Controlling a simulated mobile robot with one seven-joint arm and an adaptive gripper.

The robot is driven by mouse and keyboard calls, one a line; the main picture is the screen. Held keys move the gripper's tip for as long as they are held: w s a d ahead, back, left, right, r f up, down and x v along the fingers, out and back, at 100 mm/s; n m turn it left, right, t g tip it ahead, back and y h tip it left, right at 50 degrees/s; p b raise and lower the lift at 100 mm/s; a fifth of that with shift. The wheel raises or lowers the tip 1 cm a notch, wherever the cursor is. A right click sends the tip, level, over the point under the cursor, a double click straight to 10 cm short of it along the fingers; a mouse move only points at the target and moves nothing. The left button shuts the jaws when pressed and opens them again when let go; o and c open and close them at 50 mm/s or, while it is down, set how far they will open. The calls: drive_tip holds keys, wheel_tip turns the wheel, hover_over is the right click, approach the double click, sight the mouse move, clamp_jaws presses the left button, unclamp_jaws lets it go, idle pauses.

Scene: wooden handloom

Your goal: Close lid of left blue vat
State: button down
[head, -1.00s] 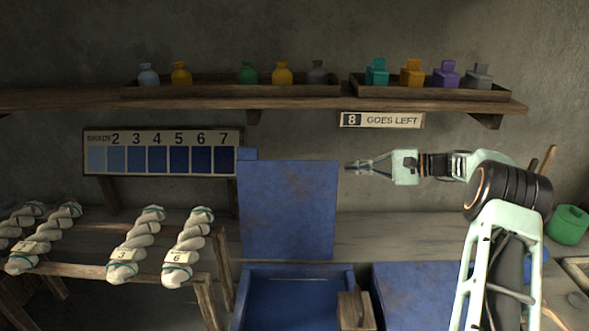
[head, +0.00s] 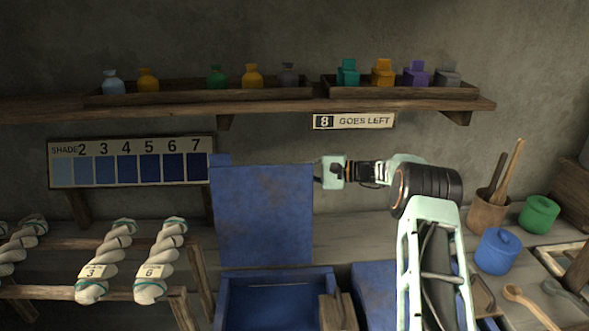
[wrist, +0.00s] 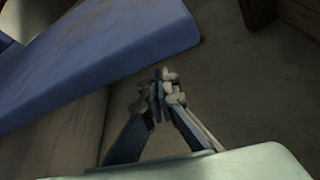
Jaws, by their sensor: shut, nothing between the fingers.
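The left blue vat (head: 222,305) stands open at the bottom centre of the head view, and its inside shows. Its blue lid (head: 262,215) is raised upright at the back of the vat. My gripper (head: 319,171) is at the lid's upper right edge, with its fingers mostly hidden behind the lid. In the wrist view my gripper's fingertips (wrist: 163,80) are together and empty. The blue lid (wrist: 95,55) lies to the upper left of them there, with a gap visible. I cannot tell whether any part touches it.
A second blue vat (head: 374,290), its top closed, stands to the right, partly hidden by my arm. A wooden block (head: 338,311) sits at the open vat's right front. A rack with skeins (head: 162,260) stands left. A shelf (head: 270,107) and a sign (head: 353,121) are above.

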drive_tip(key=shift+s+r, duration=0.25)
drive_tip(key=shift+s, duration=0.35)
drive_tip(key=shift+s+r, duration=0.2)
drive_tip(key=shift+s, duration=0.4)
drive_tip(key=shift+s, duration=0.15)
